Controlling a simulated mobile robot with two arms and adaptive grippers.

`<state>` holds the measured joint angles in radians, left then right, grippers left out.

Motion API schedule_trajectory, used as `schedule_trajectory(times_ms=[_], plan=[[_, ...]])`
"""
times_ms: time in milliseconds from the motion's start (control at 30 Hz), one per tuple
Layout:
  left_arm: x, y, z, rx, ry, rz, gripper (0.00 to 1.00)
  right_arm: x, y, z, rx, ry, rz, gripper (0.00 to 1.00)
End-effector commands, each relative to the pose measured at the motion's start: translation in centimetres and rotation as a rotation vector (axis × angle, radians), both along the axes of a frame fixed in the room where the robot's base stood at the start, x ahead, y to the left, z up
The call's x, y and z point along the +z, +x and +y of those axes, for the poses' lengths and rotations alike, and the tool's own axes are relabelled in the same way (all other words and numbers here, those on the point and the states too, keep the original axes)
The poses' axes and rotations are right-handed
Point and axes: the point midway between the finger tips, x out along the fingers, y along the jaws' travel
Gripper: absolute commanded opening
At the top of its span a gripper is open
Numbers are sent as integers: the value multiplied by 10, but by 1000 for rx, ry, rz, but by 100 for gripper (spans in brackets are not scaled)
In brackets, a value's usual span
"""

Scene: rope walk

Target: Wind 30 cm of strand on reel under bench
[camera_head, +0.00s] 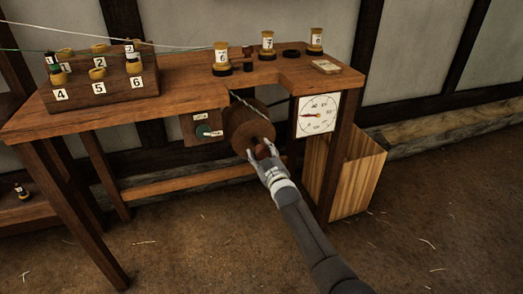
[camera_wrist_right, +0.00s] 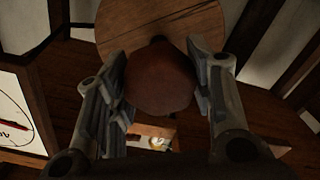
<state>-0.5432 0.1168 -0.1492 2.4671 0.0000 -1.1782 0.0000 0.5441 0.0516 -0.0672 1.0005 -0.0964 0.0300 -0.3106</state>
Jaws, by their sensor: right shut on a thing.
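The wooden reel (camera_head: 245,121) is mounted under the front edge of the bench (camera_head: 180,88), and a pale greenish strand (camera_head: 240,97) runs down to it. My right gripper (camera_head: 268,160) is at the reel's front, shut on its brown knob (camera_head: 262,150). In the right wrist view the knob (camera_wrist_right: 160,82) sits between the fingers of my right gripper (camera_wrist_right: 160,90), with the round reel face (camera_wrist_right: 150,22) behind it. A white dial (camera_head: 317,114) with a red pointer hangs right of the reel. My left gripper is not in view.
A numbered block (camera_head: 100,88) with several small bobbins stands on the bench's left. Spools (camera_head: 222,58) stand along its back. A small panel with a green knob (camera_head: 203,131) hangs left of the reel. A wooden bin (camera_head: 358,178) stands right of the bench. The floor in front is clear.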

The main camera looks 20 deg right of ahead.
Motion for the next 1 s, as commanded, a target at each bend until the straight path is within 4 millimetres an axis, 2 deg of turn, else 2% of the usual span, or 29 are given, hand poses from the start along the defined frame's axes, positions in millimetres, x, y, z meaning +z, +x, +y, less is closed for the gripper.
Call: schedule_trajectory(times_ms=[200, 500, 767, 1000], plan=[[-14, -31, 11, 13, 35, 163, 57, -1, -1, 0, 0, 205, 12, 25], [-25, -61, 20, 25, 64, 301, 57, -2, -1, -1, 0, 490, 22, 25], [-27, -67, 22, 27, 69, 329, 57, -3, -1, -1, -1, 735, 30, 25], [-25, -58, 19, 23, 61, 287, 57, -4, -1, -1, -1, 952, 37, 25]])
